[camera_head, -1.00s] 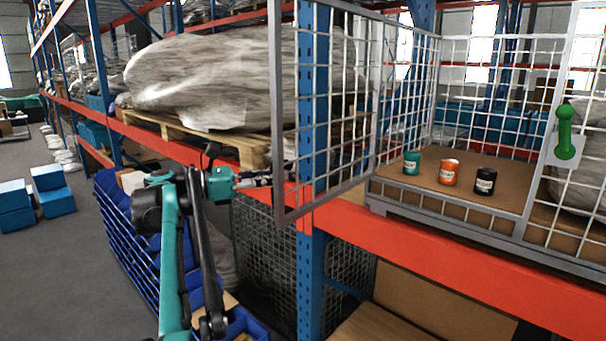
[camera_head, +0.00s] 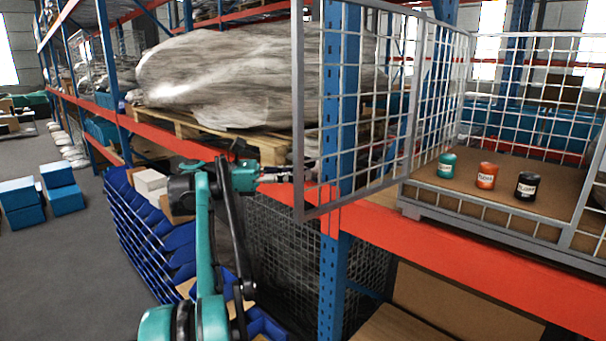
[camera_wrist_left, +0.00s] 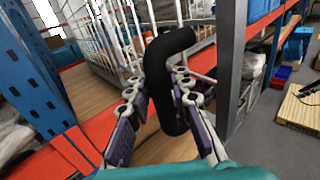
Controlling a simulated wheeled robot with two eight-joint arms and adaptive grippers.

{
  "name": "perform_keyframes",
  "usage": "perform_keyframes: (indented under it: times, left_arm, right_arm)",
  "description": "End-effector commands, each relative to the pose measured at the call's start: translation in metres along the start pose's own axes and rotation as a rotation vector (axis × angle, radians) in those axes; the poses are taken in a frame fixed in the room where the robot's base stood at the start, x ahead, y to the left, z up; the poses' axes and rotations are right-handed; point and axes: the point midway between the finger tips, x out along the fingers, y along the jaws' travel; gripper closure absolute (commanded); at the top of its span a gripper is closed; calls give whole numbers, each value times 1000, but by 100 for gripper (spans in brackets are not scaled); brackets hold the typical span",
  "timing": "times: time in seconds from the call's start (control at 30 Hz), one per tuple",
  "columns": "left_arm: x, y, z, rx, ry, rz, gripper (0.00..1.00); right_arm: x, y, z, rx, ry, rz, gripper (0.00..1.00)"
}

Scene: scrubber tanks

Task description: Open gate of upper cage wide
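The upper cage (camera_head: 420,212) is a grey wire-mesh cage on the orange shelf beam at the right. Its mesh gate (camera_head: 362,190) stands swung out to the left of the cage front, in front of a blue rack post. My left gripper (camera_head: 300,171) is at the gate's free outer edge, low down. In the left wrist view its fingers (camera_wrist_left: 157,88) are spread, with a black bent tube (camera_wrist_left: 165,85) between them. I cannot tell whether the tube belongs to the gate or whether the fingers touch it. My right gripper is out of view.
Green (camera_head: 447,165), orange (camera_head: 487,175) and black (camera_head: 528,186) cans stand inside the cage. A wrapped load (camera_head: 220,80) lies on a pallet behind my left gripper. Blue bins (camera_head: 150,240) stand below my arm. The aisle floor (camera_head: 60,270) at the left is open.

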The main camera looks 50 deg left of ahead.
Motion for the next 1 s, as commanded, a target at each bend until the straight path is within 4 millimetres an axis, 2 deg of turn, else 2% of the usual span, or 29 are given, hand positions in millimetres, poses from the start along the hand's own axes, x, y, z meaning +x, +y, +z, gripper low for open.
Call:
perform_keyframes:
  times: [0.07,0.33,0.47,0.57,0.8,1.0]
  left_arm:
    - [0,0,0,0,-1,1,61]
    - [0,0,1,1,-3,1,61]
    - [-8,1,1,1,-3,4,61]
    - [-24,1,1,1,-4,5,61]
    - [-79,0,0,1,-4,5,61]
    - [-112,0,0,1,-4,5,61]
  right_arm:
    - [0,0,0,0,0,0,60]
    - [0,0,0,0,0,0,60]
    - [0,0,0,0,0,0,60]
    - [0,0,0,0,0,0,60]
    - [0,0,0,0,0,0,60]
    - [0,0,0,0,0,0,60]
